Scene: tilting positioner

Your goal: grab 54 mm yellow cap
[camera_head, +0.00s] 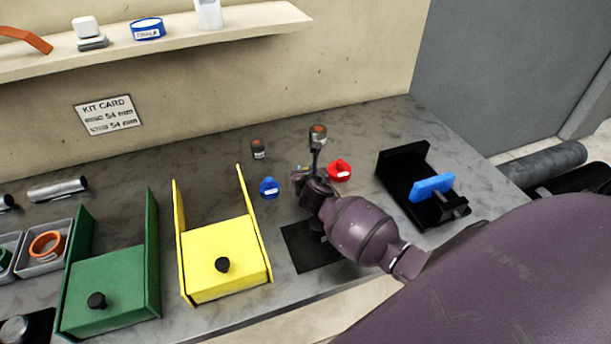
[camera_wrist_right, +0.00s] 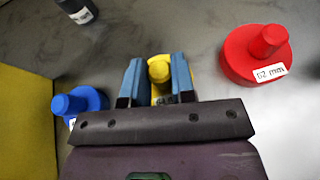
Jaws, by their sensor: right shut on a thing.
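The yellow cap (camera_wrist_right: 158,72) shows in the right wrist view between the two blue fingertips of my right gripper (camera_wrist_right: 158,82), which is shut on its knob. I cannot tell whether the cap touches the bench. My left gripper is not in view.
A blue cap (camera_head: 269,187) and red cap (camera_head: 339,170) stand close on either side. A dark cylinder (camera_head: 258,149) is behind. Left are yellow (camera_head: 225,272) and green (camera_head: 108,290) fixtures; right is a black fixture (camera_head: 403,160) with a blue part (camera_head: 432,187).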

